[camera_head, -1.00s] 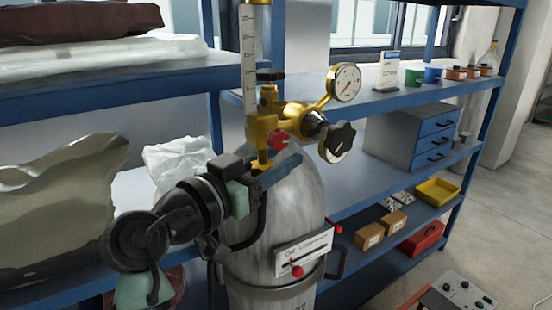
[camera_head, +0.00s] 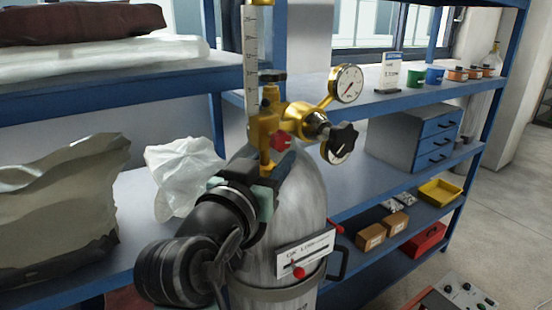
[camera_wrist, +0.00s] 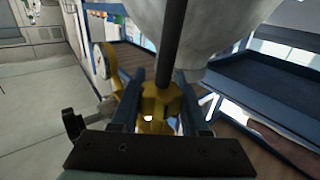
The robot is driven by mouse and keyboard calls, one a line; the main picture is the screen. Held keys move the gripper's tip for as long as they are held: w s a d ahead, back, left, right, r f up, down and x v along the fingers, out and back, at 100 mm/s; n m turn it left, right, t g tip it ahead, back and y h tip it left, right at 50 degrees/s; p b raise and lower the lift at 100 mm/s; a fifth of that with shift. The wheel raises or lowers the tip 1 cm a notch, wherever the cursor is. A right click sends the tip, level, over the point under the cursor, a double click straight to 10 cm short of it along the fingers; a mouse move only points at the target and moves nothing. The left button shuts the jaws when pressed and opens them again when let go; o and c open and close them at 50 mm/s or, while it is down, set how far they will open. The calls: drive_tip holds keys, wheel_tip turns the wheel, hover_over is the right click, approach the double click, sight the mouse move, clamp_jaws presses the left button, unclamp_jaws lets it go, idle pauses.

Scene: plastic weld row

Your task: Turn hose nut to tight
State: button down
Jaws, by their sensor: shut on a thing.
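The hose nut (camera_wrist: 160,100) is a brass-coloured piece on a dark hose (camera_wrist: 171,45) in the wrist view. My gripper (camera_wrist: 160,97) has one finger on each side of it and is shut on it. In the head view my gripper (camera_head: 274,166) is at the lower end of the brass regulator (camera_head: 268,125), under its red knob (camera_head: 282,142). The nut is mostly hidden there by the fingers and wrist. I cannot read how tight the nut is.
A grey gas cylinder (camera_head: 300,210) stands close behind my wrist. A round gauge (camera_head: 346,83) and a black star knob (camera_head: 339,143) stick out to the right. Blue shelving (camera_head: 75,98) with a crumpled white bag (camera_head: 180,172) is on the left.

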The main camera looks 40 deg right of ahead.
drive_tip(key=n+t+y+p, duration=0.1)
drive_tip(key=t, duration=0.1)
drive_tip(key=n+t+y+p, duration=0.1)
drive_tip(key=n+t+y, duration=0.1)
drive_tip(key=shift+w+a+r, duration=0.15)
drive_tip(key=shift+w+r, duration=0.05)
drive_tip(key=n+t+y, duration=0.1)
drive_tip(key=n+t+y+p, duration=0.2)
drive_tip(key=shift+w+a+y, duration=0.3)
drive_tip(key=n+t+y, duration=0.2)
drive_tip(key=y, duration=0.1)
drive_tip(key=n+y+b, duration=0.1)
drive_tip(key=n+y, duration=0.1)
drive_tip(key=shift+w+a+f+t, duration=0.2)
drive_tip(key=shift+a+f+t, duration=0.05)
drive_tip(key=shift+a+t, duration=0.15)
drive_tip(key=shift+w+a+n+t+y+b, duration=0.1)
drive_tip(key=shift+a+n+t+y+b, duration=0.1)
drive_tip(key=shift+n+y+b, duration=0.65)
drive_tip(key=shift+a+n+t+y+b, duration=0.15)
drive_tip(key=shift+n+y, duration=0.3)
drive_tip(key=shift+y, duration=0.8)
drive_tip(key=shift+a, duration=0.15)
drive_tip(key=shift+c, duration=2.1)
unclamp_jaws()
